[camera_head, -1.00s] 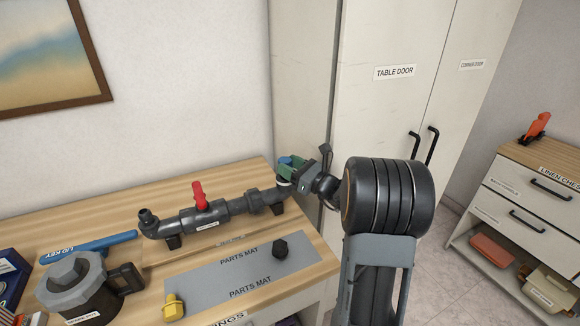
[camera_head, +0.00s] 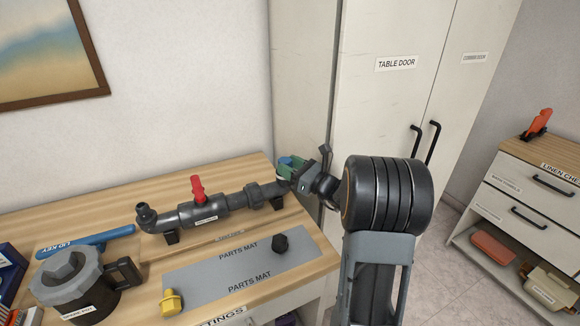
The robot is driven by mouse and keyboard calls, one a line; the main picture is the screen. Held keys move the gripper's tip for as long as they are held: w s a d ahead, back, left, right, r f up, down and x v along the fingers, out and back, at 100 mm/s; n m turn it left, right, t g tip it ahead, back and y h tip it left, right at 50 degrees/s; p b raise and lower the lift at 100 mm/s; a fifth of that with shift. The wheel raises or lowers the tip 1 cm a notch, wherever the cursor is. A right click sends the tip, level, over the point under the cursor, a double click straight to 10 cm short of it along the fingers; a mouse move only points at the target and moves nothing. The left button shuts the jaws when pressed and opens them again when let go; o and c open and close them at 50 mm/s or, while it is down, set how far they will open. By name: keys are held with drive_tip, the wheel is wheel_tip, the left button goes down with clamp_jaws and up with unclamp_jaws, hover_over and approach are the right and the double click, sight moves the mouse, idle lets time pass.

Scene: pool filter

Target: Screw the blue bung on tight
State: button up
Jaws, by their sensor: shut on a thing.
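The blue bung (camera_head: 285,160) shows as a small blue piece between the green jaws of my gripper (camera_head: 289,167). My gripper is shut on it at the right end of the dark grey pipe assembly (camera_head: 232,202). The jaws hide most of the bung and the pipe end, so I cannot tell how far it is seated. The pipe lies on black supports at the back of the wooden table and has a red valve handle (camera_head: 197,188) standing up.
The grey parts mat (camera_head: 215,275) holds a black bung (camera_head: 280,243) and a yellow bung (camera_head: 171,301). A blue lid key (camera_head: 88,241) and a dark pot with a grey lid (camera_head: 73,283) stand at left. A cupboard (camera_head: 385,120) rises behind my arm.

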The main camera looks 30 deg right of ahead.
drive_tip(key=shift+f, duration=0.25)
drive_tip(key=shift+r, duration=0.1)
drive_tip(key=shift+r+p, duration=0.35)
drive_tip(key=shift+r, duration=0.2)
drive_tip(key=shift+f+b, duration=0.45)
drive_tip(key=shift+f, duration=0.05)
idle(1.7)
drive_tip(key=shift+r, duration=0.45)
drive_tip(key=shift+f+b, duration=0.45)
drive_tip(key=shift+f, duration=0.3)
idle(1.0)
drive_tip(key=shift+r+p, duration=0.25)
drive_tip(key=shift+p, duration=0.05)
drive_tip(key=shift+r, duration=0.4)
